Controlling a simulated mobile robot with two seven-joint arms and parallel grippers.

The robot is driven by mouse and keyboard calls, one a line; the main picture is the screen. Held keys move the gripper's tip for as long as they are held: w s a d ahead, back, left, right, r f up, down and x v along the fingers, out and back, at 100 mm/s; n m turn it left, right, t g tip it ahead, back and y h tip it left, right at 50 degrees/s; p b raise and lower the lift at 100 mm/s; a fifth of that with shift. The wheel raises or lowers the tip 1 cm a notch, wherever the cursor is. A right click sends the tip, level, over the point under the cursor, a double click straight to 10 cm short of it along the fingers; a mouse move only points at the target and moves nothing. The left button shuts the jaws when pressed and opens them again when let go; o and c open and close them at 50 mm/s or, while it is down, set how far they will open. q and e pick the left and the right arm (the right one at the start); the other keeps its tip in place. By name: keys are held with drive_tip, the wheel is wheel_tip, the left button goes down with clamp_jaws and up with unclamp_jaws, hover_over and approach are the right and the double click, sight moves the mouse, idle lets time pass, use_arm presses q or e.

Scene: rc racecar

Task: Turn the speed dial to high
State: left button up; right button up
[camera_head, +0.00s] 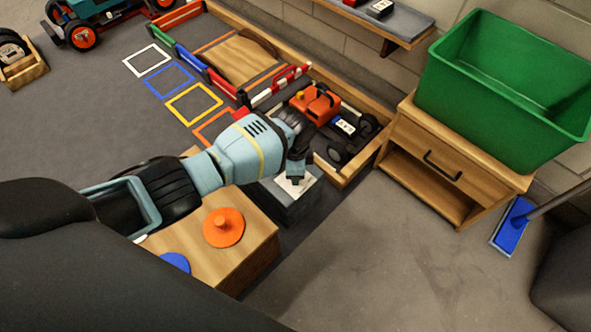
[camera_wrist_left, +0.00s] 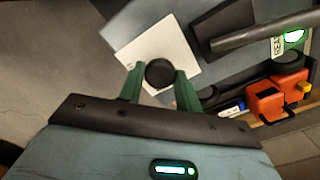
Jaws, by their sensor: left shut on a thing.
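The speed dial (camera_wrist_left: 159,72) is a round black knob in the wrist view. It stands on a white plate (camera_wrist_left: 150,42) on top of a grey box (camera_wrist_left: 121,20). My left gripper (camera_wrist_left: 160,77) has its two green fingers shut on the dial, one on each side. In the head view my left gripper (camera_head: 294,184) reaches down onto the grey box (camera_head: 290,207), and the dial is hidden under it. I cannot read any speed marks on the plate. My right gripper is not in view.
A wooden block with an orange disc (camera_head: 223,227) stands in front. A cabinet (camera_head: 455,160) with a green bin (camera_head: 500,95) stands to the right.

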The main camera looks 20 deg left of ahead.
use_arm(q)
drive_tip(key=o, duration=1)
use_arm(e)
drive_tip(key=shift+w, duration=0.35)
use_arm(q)
drive_tip(key=shift+r, duration=0.15)
wheel_tip(320, 180, up, 8)
drive_tip(key=p, duration=0.4)
drive_tip(key=shift+f, duration=0.2)
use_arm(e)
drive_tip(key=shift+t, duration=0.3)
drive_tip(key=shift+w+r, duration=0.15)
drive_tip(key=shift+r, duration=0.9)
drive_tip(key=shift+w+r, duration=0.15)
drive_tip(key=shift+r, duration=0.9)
